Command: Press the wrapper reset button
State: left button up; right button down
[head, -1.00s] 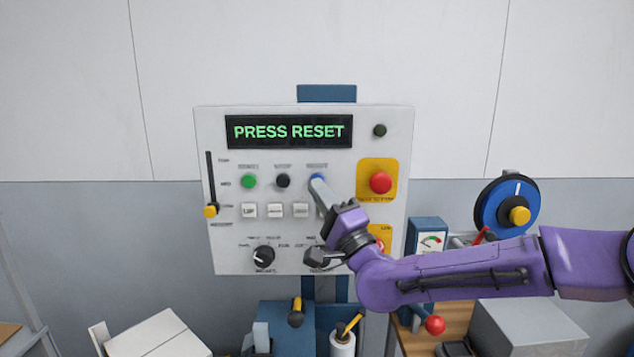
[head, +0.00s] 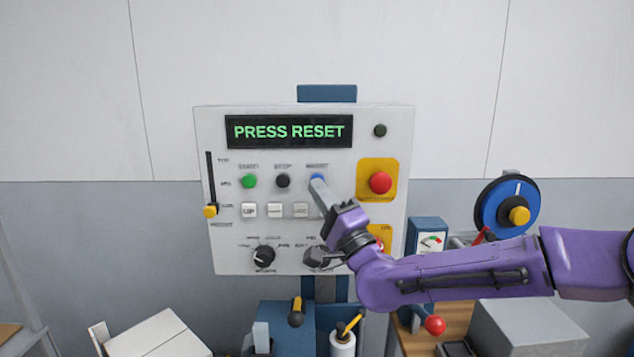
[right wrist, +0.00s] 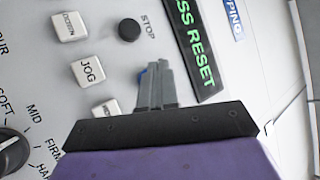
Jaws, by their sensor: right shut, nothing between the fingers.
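The control panel (head: 230,235) is a light grey box whose display (head: 289,131) reads "PRESS RESET". The blue reset button (head: 317,177) is in the top button row, right of the black stop button (head: 283,181) and the green start button (head: 250,181). My right gripper (head: 316,184) is shut and empty, its fingertips at the blue button's lower edge. My left gripper is not in view.
Right of the fingers is a red mushroom button (head: 380,183) on a yellow plate. White buttons (head: 275,210) and a black knob (head: 263,256) sit lower on the panel. A slider with a yellow knob (head: 210,210) is at the left edge. A blue wheel (head: 505,208) stands farther right.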

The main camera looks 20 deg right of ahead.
jog(key=shift+w, duration=0.1)
dwell(0.4)
jog(key=shift+w+d, duration=0.1)
jog(key=shift+w, duration=0.25)
jog(key=shift+w+d, duration=0.15)
jog(key=shift+w, duration=0.25)
dwell(0.7)
jog(key=shift+s, duration=0.1)
jog(key=shift+s+a+b, duration=0.25)
jog(key=shift+s+b, duration=0.25)
jog(key=shift+s, duration=0.25)
jog(key=s, duration=0.2)
jog(key=s+a+b, duration=0.1)
jog(key=s, duration=0.1)
jog(key=shift+s+a, duration=0.2)
jog(key=shift+s, duration=0.2)
